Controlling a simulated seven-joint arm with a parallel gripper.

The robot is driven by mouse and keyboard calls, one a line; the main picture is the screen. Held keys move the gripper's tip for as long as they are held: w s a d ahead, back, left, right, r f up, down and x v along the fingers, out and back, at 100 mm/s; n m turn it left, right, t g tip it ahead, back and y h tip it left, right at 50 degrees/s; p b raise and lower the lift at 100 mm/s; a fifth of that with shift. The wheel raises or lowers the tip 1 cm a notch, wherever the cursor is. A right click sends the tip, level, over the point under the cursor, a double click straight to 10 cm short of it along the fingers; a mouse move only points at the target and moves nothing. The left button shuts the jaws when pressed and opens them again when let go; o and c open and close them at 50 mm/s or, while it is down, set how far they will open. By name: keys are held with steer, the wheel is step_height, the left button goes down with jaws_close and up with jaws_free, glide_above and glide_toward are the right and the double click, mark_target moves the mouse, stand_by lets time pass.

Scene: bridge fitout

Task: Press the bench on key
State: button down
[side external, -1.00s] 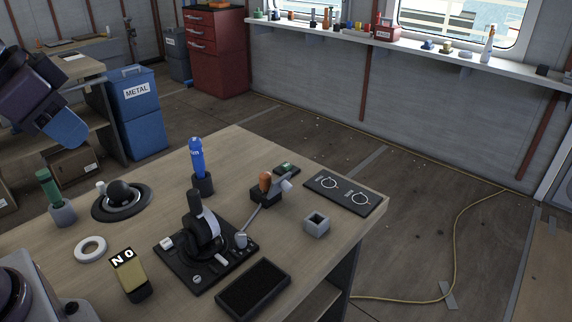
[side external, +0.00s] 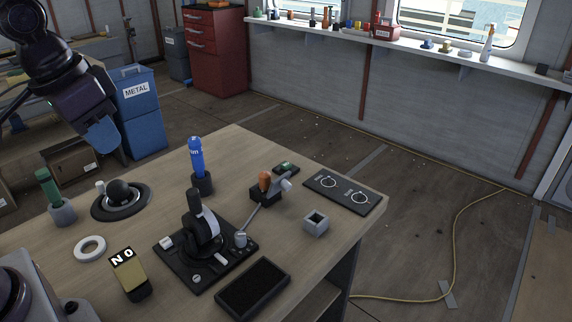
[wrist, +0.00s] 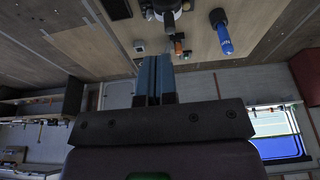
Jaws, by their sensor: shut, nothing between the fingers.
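The bench on key is a yellow rocker (side external: 133,279) on a dark base at the front left of the bench. Its black plate carries white letters that read "NO" from this side, which is "ON" upside down. I cannot make it out in the wrist view. My gripper (side external: 103,140) is at the upper left of the side view, above and beyond the bench's left part, well apart from the key. Its blue fingers (wrist: 154,80) are together and empty in the wrist view.
The far middle is clear.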

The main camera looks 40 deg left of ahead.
steer(key=w+a+f, duration=0.1)
steer(key=w+f, duration=0.2)
steer(key=w, duration=0.8)
steer(key=m+t+y, duration=0.1)
steer(key=m+t, duration=0.5)
steer(key=m, duration=0.2)
glide_above(287, 165)
step_height(287, 165, down, 16)
steer(key=shift+f, duration=0.1)
steer(key=shift+f, duration=4.3)
steer(key=shift+f, duration=0.1)
steer(key=shift+f, duration=0.3)
